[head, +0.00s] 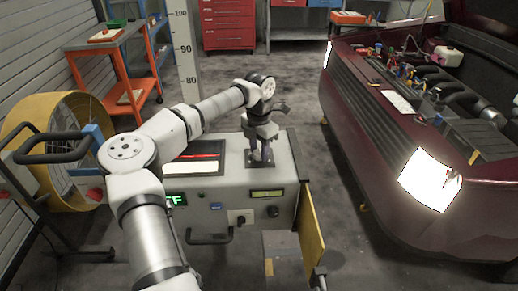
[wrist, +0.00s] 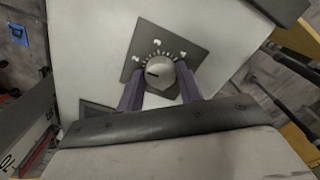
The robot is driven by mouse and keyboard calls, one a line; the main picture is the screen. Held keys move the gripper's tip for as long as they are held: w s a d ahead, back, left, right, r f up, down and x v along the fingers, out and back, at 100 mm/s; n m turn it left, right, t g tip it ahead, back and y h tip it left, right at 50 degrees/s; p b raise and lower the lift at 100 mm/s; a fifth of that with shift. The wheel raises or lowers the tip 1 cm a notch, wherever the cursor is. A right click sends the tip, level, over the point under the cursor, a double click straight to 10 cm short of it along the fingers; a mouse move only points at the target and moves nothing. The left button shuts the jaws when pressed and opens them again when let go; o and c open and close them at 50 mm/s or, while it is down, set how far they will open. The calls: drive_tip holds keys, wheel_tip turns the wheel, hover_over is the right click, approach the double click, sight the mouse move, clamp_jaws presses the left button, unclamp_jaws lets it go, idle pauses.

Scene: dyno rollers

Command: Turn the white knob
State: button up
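The white knob (wrist: 160,73) is a pale round dial with a dark pointer mark. It sits on a dark square plate (wrist: 187,50) with a ring of ticks and small symbols around it. In the wrist view my gripper (wrist: 159,69) has its two purple-grey fingers on either side of the knob, with narrow gaps visible; contact at the tips is hard to judge. In the head view my gripper (head: 261,154) points down at the dark plate (head: 251,164) on top of the white machine (head: 287,150). The knob itself is hidden there by the gripper.
The machine front has a green display (head: 176,199), a small yellowish display (head: 267,193) and a black knob (head: 273,211). A yellow panel (head: 312,226) stands at its right side. A dark red car (head: 400,200) is at right, a yellow fan (head: 30,130) at left.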

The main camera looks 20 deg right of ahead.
sight(259, 152)
drive_tip(key=o, duration=0.3)
drive_tip(key=shift+o, duration=0.2)
wheel_tip(259, 152, up, 14)
drive_tip(key=b, duration=0.1)
drive_tip(key=shift+b, duration=0.4)
drive_tip(key=shift+f, duration=0.1)
